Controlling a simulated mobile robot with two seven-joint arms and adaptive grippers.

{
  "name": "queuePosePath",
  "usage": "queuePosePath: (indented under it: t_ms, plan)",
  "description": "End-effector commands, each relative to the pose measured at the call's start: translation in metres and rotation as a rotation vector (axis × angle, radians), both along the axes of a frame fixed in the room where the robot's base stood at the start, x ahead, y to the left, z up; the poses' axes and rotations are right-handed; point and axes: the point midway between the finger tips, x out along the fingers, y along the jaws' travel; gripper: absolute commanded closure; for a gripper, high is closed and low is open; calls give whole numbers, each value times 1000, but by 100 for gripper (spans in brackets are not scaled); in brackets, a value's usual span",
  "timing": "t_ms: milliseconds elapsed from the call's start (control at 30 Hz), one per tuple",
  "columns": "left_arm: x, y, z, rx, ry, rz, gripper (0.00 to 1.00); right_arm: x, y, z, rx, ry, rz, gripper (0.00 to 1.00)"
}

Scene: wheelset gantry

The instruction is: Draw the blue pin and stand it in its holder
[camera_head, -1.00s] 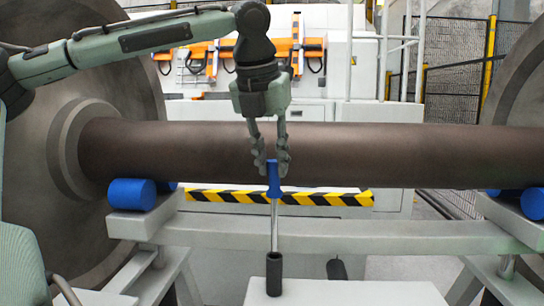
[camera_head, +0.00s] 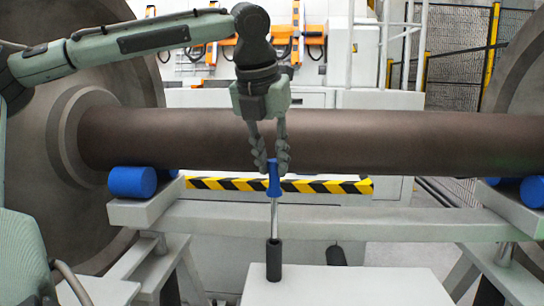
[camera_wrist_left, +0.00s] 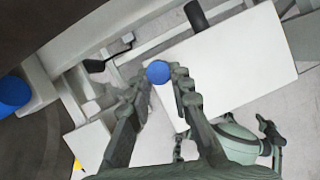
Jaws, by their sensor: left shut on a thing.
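The blue pin has a blue handle (camera_head: 274,182) and a thin silver shaft (camera_head: 274,216), and it stands upright. My left gripper (camera_head: 271,166) is shut on the handle, with one finger on each side. Under it, a black tube-like holder (camera_head: 274,262) stands on a white block. The lower end of the shaft meets the holder's top and appears to be inside it. In the left wrist view the round handle end (camera_wrist_left: 158,72) sits between my left fingertips (camera_wrist_left: 158,80); shaft and holder are hidden below.
A brown axle (camera_head: 330,140) runs across behind the pin, between large wheels. Blue rollers (camera_head: 132,182) and a grey cross beam (camera_head: 390,222) flank the place. The white block (camera_head: 350,288) is clear to the right of the holder. Another dark cylinder (camera_head: 336,256) is behind the block.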

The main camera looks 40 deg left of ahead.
Motion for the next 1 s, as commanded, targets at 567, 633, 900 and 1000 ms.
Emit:
queuePosePath:
  t_ms: [567,633,900,1000]
  plan:
    - [0,0,-15,0,0,1,100,0,0,0,0,0,0,100]
    - [0,0,-16,0,0,1,100,0,0,0,0,0,0,100]
    - [0,0,-23,0,0,0,100,0,0,0,0,0,0,100]
    - [0,0,-26,0,0,0,100,0,0,0,0,0,0,100]
